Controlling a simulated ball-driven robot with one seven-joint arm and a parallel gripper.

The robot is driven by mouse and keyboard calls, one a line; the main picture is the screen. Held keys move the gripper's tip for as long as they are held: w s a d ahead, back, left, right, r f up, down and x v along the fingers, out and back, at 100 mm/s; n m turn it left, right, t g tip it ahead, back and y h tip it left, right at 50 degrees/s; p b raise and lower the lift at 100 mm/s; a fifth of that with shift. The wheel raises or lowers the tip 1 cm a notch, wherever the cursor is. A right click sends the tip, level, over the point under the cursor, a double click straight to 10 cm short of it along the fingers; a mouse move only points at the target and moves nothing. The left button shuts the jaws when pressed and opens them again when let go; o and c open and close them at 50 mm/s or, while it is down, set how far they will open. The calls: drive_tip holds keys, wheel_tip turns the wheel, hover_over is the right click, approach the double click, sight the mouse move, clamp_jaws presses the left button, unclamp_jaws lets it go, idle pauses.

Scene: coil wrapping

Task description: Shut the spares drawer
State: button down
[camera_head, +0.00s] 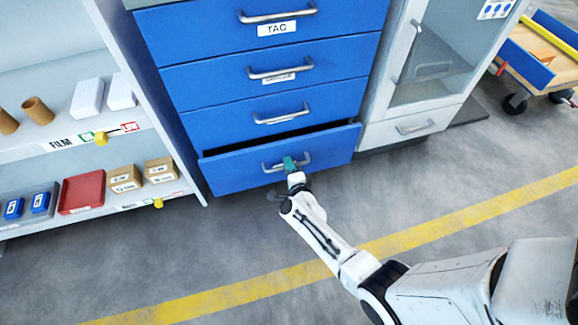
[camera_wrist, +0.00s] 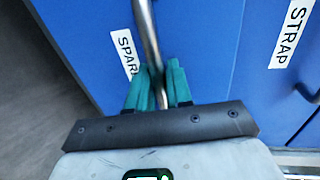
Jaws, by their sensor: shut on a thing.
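The spares drawer (camera_head: 232,172) is the lowest drawer of the blue cabinet in the head view. It stands a little way out, with a dark gap above its front. Its metal bar handle (camera_wrist: 146,30) runs down the wrist view, beside a label partly hidden that reads "SPAR" (camera_wrist: 127,50). My gripper (camera_head: 291,163) is at this handle, and its green fingers (camera_wrist: 158,85) are shut on the bar, one on each side. The drawer's inside is mostly hidden.
Above are closed blue drawers, one labelled "STRAP" (camera_wrist: 290,35). A shelf rack (camera_head: 70,150) with boxes and trays stands at left. A white glass-door cabinet (camera_head: 425,60) and a trolley (camera_head: 540,60) are at right. The floor (camera_head: 240,250) in front is clear.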

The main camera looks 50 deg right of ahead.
drive_tip(key=shift+w, duration=0.1)
idle(0.3)
drive_tip(key=x, duration=0.1)
drive_tip(key=b+x, duration=0.2)
drive_tip(key=x, duration=0.1)
drive_tip(key=shift+w+d+r, duration=0.1)
drive_tip(key=shift+w+r, duration=0.1)
drive_tip(key=shift+r, duration=0.2)
drive_tip(key=c, duration=1.2)
unclamp_jaws()
drive_tip(key=shift+d, duration=0.1)
drive_tip(key=shift+c, duration=0.2)
drive_tip(key=shift+r, duration=0.1)
drive_tip(key=p+v, duration=0.6)
drive_tip(key=v, duration=0.5)
drive_tip(key=shift+f, duration=0.25)
